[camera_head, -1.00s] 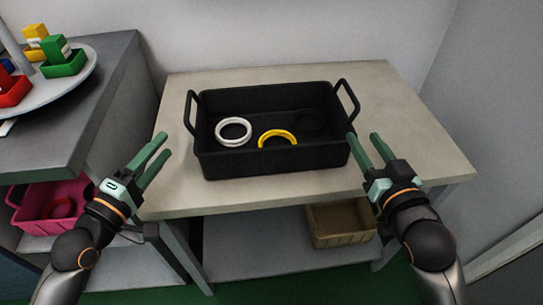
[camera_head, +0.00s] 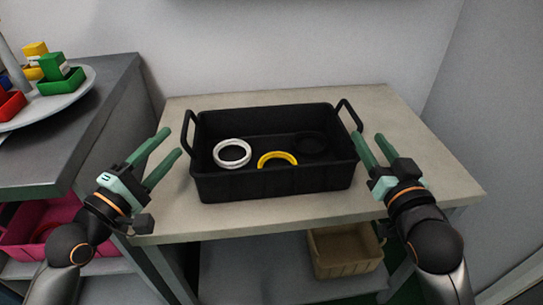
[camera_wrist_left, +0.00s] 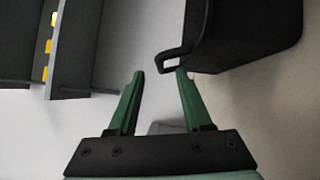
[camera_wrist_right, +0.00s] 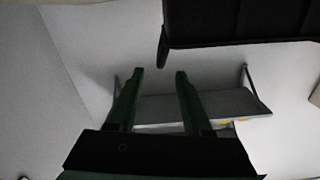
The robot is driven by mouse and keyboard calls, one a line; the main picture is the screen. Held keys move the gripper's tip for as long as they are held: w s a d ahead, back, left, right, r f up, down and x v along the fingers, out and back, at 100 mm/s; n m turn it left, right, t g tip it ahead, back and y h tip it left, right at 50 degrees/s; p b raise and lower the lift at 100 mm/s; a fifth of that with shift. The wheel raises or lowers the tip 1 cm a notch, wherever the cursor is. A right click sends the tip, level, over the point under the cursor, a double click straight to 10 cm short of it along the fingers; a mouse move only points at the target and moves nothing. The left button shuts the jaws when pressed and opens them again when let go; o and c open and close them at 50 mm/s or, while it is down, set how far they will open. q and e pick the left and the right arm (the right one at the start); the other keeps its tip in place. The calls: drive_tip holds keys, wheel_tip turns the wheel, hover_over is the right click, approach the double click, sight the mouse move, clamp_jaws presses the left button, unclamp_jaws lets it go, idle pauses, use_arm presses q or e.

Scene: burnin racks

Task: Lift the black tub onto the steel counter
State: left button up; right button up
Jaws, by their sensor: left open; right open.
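The black tub (camera_head: 270,187) stands upright on a beige-topped table, with a raised loop handle at each end. A white ring (camera_head: 232,153), a yellow ring part (camera_head: 277,158) and a dark ring (camera_head: 311,143) lie in it. My left gripper (camera_head: 174,142) is open and empty beside the left handle. In the left wrist view the handle (camera_wrist_left: 172,60) is just beyond the fingertips (camera_wrist_left: 160,74). My right gripper (camera_head: 368,142) is open, close beside the right handle (camera_head: 350,115). In the right wrist view the tub (camera_wrist_right: 240,22) is above and right of the fingertips (camera_wrist_right: 159,74). The grey counter (camera_head: 100,110) is at the left.
A round tray (camera_head: 62,92) with small coloured bins stands on the counter. A pink bin (camera_head: 85,240) sits on the shelf below it. A tan bin (camera_head: 345,252) is under the table. The tabletop (camera_head: 420,165) around the tub is mostly clear.

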sight(186, 125)
drive_tip(key=w, duration=0.9)
drive_tip(key=shift+a, duration=0.35)
use_arm(q)
drive_tip(key=f+x, duration=0.1)
drive_tip(key=x, duration=0.8)
drive_tip(key=shift+r, duration=0.4)
drive_tip(key=shift+c, duration=0.3)
use_arm(e)
drive_tip(key=shift+c, duration=0.2)
use_arm(q)
clamp_jaws()
use_arm(e)
clamp_jaws()
use_arm(q)
drive_tip(key=shift+r, duration=0.25)
use_arm(e)
drive_tip(key=shift+r, duration=0.2)
